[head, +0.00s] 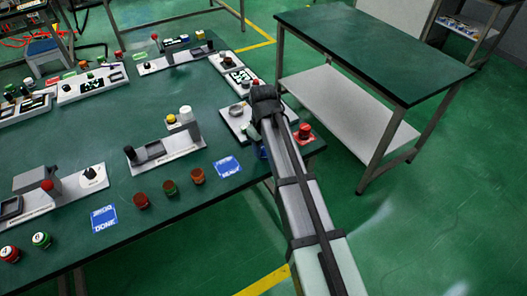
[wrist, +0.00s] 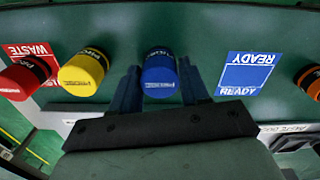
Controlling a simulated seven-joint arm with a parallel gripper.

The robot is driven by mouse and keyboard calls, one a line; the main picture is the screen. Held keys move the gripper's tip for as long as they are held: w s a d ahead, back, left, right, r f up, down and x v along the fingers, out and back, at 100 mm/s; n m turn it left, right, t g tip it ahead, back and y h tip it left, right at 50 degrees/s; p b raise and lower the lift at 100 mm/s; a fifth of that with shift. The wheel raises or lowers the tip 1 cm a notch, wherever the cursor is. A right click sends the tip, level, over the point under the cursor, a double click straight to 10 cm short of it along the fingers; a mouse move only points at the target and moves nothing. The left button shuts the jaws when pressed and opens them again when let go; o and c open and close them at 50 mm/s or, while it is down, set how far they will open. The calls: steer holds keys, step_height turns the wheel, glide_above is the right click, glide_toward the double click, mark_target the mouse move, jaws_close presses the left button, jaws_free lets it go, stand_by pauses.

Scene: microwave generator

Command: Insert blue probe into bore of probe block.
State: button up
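In the wrist view, the blue probe (wrist: 159,74) shows its round cap end between the two fingers of my gripper (wrist: 158,82). A thin strip of the green table seems to show on each side of it, so the fingers look open around it, not pressed on it. In the head view, my arm's dark wrist (head: 266,102) is over the table's right end and hides the fingertips. A small blue patch (head: 263,151) beside my arm may be the blue probe. I cannot tell which of the white-based stations is the probe block, and no bore is clear.
In the wrist view, a yellow probe (wrist: 83,73) and a red-orange one (wrist: 26,77) are to the left by the red WASTE card (wrist: 24,52). The blue READY card (wrist: 245,72) and an orange-black probe (wrist: 308,82) are to the right. Several stations stand across the table (head: 110,130).

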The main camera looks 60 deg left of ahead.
steer(key=c, duration=0.7)
steer(key=shift+r, duration=0.1)
